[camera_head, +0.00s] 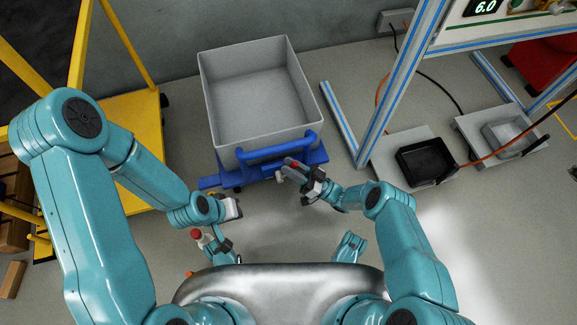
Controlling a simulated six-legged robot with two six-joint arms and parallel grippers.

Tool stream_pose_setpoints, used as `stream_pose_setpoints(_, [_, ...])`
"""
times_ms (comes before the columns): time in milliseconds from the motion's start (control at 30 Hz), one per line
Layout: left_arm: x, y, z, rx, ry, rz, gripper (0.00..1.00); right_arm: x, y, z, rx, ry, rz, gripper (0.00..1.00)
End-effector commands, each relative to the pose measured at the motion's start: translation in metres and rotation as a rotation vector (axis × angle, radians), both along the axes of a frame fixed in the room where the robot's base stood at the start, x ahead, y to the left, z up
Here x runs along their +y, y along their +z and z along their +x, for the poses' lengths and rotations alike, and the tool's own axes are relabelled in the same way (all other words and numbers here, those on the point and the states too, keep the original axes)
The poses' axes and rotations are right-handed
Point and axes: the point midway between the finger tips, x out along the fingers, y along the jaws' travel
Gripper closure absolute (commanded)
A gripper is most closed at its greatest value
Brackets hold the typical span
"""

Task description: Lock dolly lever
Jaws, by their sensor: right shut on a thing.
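A blue dolly (317,156) stands ahead of me with a large grey bin (215,110) on it and a blue handle bar (278,147) along its near side. My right gripper (289,170) is at the dolly's near edge, just below the handle bar. It is shut on a small part with a red tip (295,163), which looks like the dolly lever; the fingers hide most of it. My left gripper (218,236) hangs to the left, in front of the dolly and apart from it. Its fingers are too small to read.
A small red-topped object (197,234) shows beside my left gripper. A yellow frame (140,165) stands at the left. Bare floor lies around the dolly's front.

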Motion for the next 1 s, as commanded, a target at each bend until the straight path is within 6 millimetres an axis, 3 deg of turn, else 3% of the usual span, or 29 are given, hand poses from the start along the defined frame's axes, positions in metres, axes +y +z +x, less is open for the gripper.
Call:
stream_pose_setpoints(433, [0.0,0.0,0.0,0.0,0.0,0.0,1.0,0.001,-0.001,0.001,0.005,-0.004,0.009,1.0])
stream_pose_setpoints(467, [0.0,0.0,0.0,0.0,0.0,0.0,1.0,0.001,-0.001,0.001,0.005,-0.004,0.009,0.63])
stream_pose_setpoints(500, [0.0,0.0,0.0,0.0,0.0,0.0,1.0,0.001,-0.001,0.001,0.005,-0.004,0.009,0.54])
stream_pose_setpoints(800, [0.0,0.0,0.0,0.0,0.0,0.0,1.0,0.0,-0.002,0.0,0.004,-0.003,0.007,0.54])
stream_pose_setpoints(1000, [0.0,0.0,0.0,0.0,0.0,0.0,1.0,-0.023,-0.016,-0.01,0.005,-0.007,0.007,0.54])
